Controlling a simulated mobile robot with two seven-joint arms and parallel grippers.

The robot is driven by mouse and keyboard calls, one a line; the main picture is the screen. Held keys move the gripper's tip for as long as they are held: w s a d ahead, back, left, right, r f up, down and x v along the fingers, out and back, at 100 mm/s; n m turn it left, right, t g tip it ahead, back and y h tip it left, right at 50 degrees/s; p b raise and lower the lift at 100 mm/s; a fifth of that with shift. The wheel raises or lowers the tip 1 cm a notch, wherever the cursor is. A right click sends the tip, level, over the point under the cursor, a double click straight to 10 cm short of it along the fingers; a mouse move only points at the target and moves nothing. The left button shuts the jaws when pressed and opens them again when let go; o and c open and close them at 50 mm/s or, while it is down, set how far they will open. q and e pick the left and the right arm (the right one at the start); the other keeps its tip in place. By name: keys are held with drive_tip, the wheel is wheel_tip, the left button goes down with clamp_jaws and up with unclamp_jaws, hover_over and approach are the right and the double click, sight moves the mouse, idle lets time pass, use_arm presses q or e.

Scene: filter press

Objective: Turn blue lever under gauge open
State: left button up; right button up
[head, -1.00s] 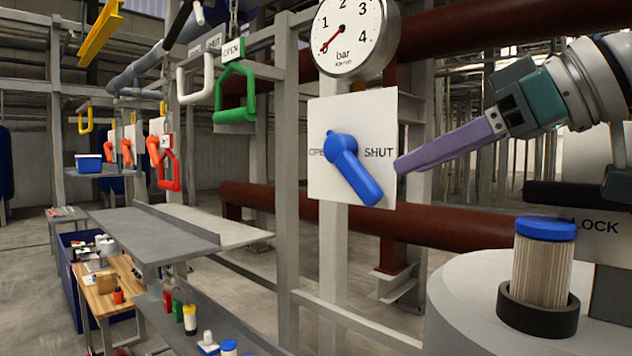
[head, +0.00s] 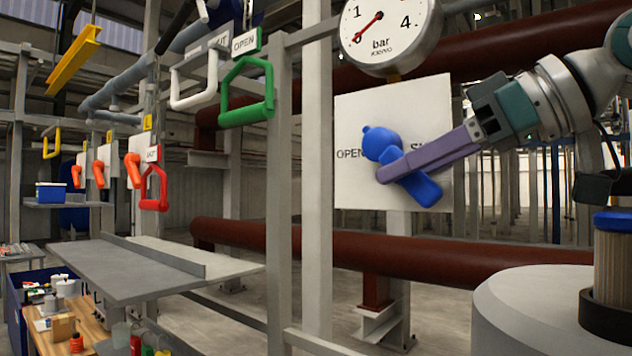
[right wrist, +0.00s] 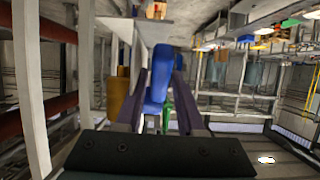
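The blue lever (head: 424,188) is on a white plate (head: 350,195) marked OPEN at left; the right-hand lettering is mostly covered. The lever slants down to the right from its hub. The round bar gauge (head: 392,30) is just above, its red needle pointing lower left. My right gripper (head: 385,172) reaches in from the right, a purple finger crossing in front of the lever. In the right wrist view the blue lever (right wrist: 157,92) lies between the two spread fingers of my right gripper (right wrist: 161,85), with a narrow gap on the right side. My left gripper is out of view.
A green handle (head: 247,92) and a white handle (head: 193,85) hang to the left. Grey posts and dark red pipes (head: 340,252) frame the plate. A pale round housing (head: 530,310) with a blue-capped filter stands at lower right. A grey shelf (head: 130,265) is at lower left.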

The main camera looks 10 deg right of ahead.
drive_tip(key=shift+s, duration=0.1)
drive_tip(key=shift+c, duration=0.6)
drive_tip(key=shift+d, duration=0.1)
clamp_jaws()
idle(0.6)
